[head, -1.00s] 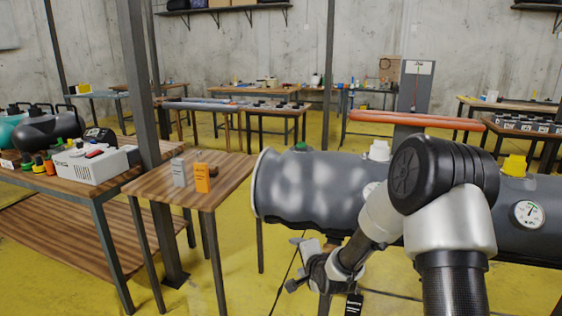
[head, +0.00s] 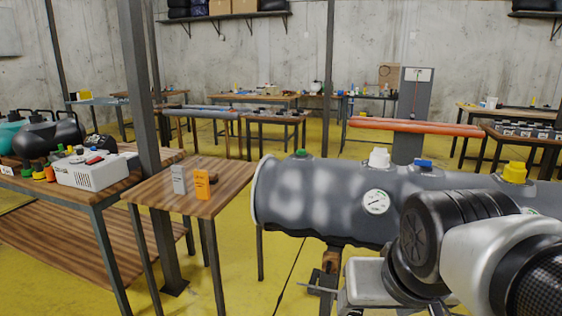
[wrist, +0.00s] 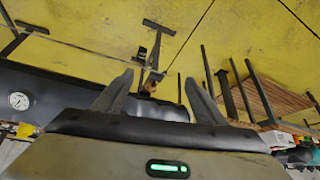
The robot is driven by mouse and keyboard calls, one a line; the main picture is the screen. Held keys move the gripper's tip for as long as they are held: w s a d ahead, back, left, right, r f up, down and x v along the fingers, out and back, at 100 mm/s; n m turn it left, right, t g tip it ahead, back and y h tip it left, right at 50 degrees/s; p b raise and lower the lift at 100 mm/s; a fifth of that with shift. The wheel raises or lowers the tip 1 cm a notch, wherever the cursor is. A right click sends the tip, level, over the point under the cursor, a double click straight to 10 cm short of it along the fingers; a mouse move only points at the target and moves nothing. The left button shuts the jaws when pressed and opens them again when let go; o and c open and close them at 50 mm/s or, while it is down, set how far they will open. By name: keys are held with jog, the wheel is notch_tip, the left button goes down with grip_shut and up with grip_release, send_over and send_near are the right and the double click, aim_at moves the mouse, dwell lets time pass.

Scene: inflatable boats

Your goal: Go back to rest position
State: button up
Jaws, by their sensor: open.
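My gripper (wrist: 155,98) shows in the wrist view with its two dark fingers spread apart and nothing between them. In the head view my arm reaches in from the lower right, and the gripper end (head: 318,284) is low, beside and below the grey inflatable tube (head: 310,202). The fingers are hard to make out there. The tube lies across the right side and carries a gauge (head: 376,202), a white valve (head: 379,158), a blue valve (head: 423,165) and a yellow valve (head: 514,172). My arm hides part of its right end.
A workbench with a white device (head: 92,169) is farther left. Yellow floor (head: 245,285) is clear between table and tube.

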notch_tip(320, 180, up, 26)
jog(key=s+p, duration=0.2)
jog(key=p, duration=2.3)
jog(key=shift+s+n+p, duration=0.3)
jog(key=shift+s+p, duration=0.05)
jog(key=shift+p, duration=0.05)
